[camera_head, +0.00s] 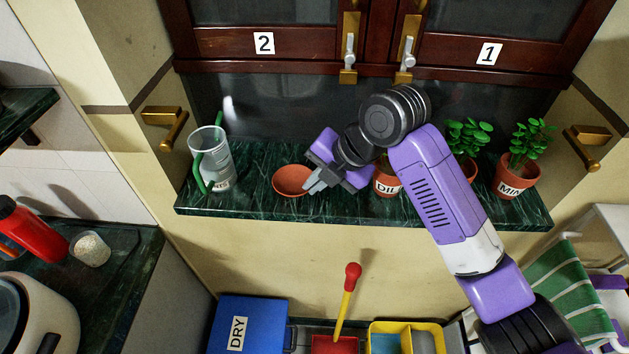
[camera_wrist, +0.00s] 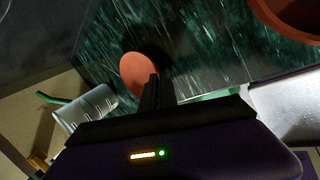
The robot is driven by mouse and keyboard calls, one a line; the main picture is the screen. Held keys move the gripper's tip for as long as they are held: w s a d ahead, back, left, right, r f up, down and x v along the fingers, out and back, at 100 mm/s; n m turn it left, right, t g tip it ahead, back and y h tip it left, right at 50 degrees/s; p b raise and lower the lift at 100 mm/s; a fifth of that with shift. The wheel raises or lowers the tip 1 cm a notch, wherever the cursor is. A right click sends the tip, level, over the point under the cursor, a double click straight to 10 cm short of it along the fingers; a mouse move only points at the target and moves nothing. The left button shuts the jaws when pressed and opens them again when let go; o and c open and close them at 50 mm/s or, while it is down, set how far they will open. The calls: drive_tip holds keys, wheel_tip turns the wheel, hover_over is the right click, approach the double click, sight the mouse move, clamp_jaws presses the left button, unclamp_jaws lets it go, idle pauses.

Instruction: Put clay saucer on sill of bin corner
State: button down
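The clay saucer (camera_head: 290,181) is a small round orange-brown dish at the green marble sill (camera_head: 250,207), between a glass jug and the potted plants. My gripper (camera_head: 314,184) is at its right edge. In the wrist view the dark fingers (camera_wrist: 153,92) are close together and overlap the rim of the saucer (camera_wrist: 136,70), so they look shut on it. A dark shadow lies beside the saucer on the marble. I cannot tell whether the saucer touches the sill or is slightly above it.
A glass jug (camera_head: 218,160) with a green handle stands left of the saucer. A "DIL" pot (camera_head: 387,183) is close behind my wrist; a "MIN" pot (camera_head: 508,184) stands at right. Below are a blue "DRY" bin (camera_head: 262,318), red bin (camera_head: 335,345) and yellow bin (camera_head: 437,330).

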drive_tip(key=shift+f, duration=0.15)
drive_tip(key=c, duration=1.9)
unclamp_jaws()
drive_tip(key=shift+c, duration=0.2)
drive_tip(key=b+v, duration=0.1)
drive_tip(key=v, duration=1.1)
